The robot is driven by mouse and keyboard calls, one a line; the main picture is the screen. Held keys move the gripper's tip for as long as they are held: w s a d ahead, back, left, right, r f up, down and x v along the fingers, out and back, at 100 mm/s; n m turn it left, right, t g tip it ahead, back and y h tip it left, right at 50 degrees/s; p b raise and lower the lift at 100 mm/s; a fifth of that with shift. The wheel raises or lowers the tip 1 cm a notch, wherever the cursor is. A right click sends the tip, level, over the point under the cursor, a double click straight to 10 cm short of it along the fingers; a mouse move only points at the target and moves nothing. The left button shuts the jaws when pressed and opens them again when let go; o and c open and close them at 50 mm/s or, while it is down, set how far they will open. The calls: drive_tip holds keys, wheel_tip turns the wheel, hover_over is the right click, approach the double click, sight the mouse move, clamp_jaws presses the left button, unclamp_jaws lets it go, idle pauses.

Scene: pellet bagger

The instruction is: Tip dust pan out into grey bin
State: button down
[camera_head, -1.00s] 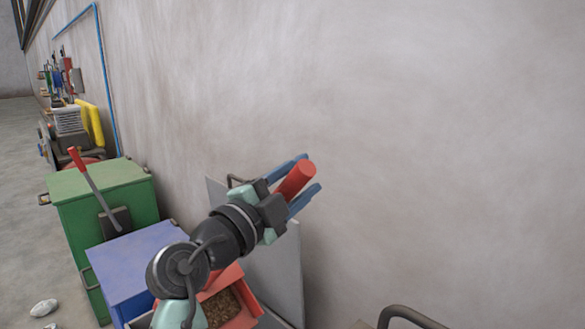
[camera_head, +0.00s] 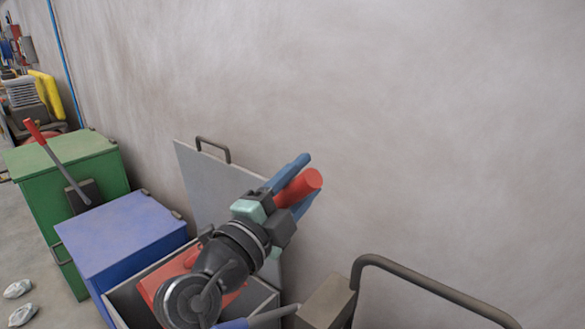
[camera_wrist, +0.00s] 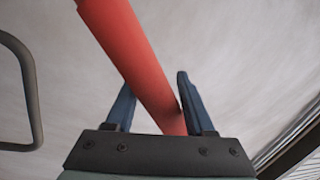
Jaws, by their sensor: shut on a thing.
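My gripper (camera_head: 306,178) is shut on the red handle (camera_head: 313,179) of the dust pan, with a blue finger on either side. The handle also shows between the fingers in the wrist view (camera_wrist: 135,60). The red pan body (camera_head: 172,268) is partly hidden behind my arm and appears over the open grey bin (camera_head: 122,303). Whether pellets are in the pan now is hidden. The bin's grey lid (camera_head: 200,180) stands open against the wall; my wrist covers part of it.
A closed blue bin (camera_head: 125,235) stands left of the grey bin, and a green bin (camera_head: 65,175) beyond it. A dark bent rail (camera_head: 430,286) rises at lower right. Pale crumpled pieces (camera_head: 20,302) lie on the floor. The wall is close behind.

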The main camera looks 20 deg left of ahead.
drive_tip(key=s+d+f+m+b, duration=0.2)
drive_tip(key=d+f, duration=0.5)
drive_tip(key=s+d+f+m+h+b, duration=0.1)
drive_tip(key=s+d+f+m, duration=0.1)
drive_tip(key=d+f, duration=0.5)
drive_tip(key=shift+s+d+f+b, duration=0.2)
drive_tip(key=shift+s+f+b, duration=0.15)
drive_tip(key=shift+f, duration=0.15)
idle(0.6)
idle(1.3)
